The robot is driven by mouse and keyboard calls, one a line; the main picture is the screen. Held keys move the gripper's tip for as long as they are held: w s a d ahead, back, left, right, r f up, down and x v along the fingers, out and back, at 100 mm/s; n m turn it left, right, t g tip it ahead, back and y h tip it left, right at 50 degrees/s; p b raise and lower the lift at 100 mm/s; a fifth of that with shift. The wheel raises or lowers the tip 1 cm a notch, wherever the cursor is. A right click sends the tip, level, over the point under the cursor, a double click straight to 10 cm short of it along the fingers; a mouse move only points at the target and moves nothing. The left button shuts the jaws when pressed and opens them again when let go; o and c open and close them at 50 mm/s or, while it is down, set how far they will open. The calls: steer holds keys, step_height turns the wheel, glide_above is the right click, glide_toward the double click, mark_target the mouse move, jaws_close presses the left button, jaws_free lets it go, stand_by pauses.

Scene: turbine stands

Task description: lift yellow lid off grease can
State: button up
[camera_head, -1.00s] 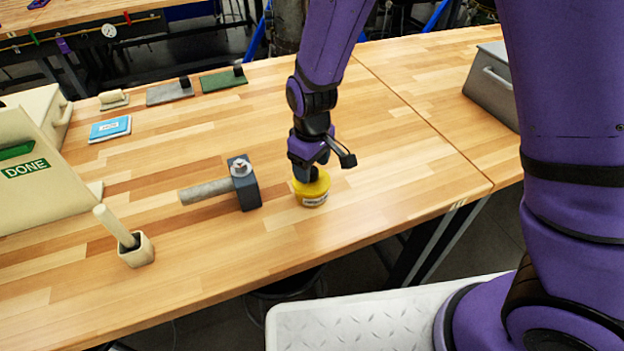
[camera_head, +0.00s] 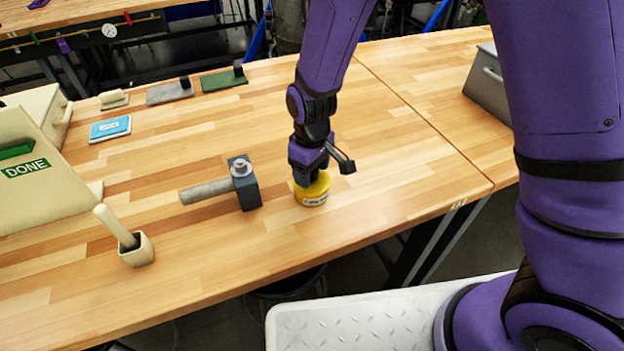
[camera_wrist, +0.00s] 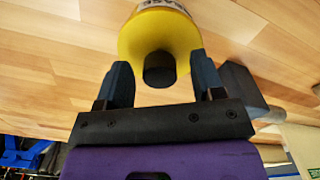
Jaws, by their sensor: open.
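The yellow grease can (camera_head: 312,193) stands upright on the wooden bench, right of the dark block. Its yellow lid (camera_wrist: 160,42) shows in the wrist view with a dark round knob (camera_wrist: 159,69) on it. My gripper (camera_head: 308,178) is directly over the can, pointing down. In the wrist view my gripper (camera_wrist: 160,76) is open, with one finger on each side of the knob and gaps between the fingers and the knob. In the head view the gripper hides the knob and part of the lid.
A dark block with a grey handle (camera_head: 222,188) lies just left of the can. A cup with a stick (camera_head: 134,246) stands farther left. A beige DONE box (camera_head: 40,165) is at the left edge. The bench right of the can is clear.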

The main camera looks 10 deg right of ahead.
jaws_close()
steer(key=shift+r, duration=0.75)
steer(key=shift+r, duration=0.75)
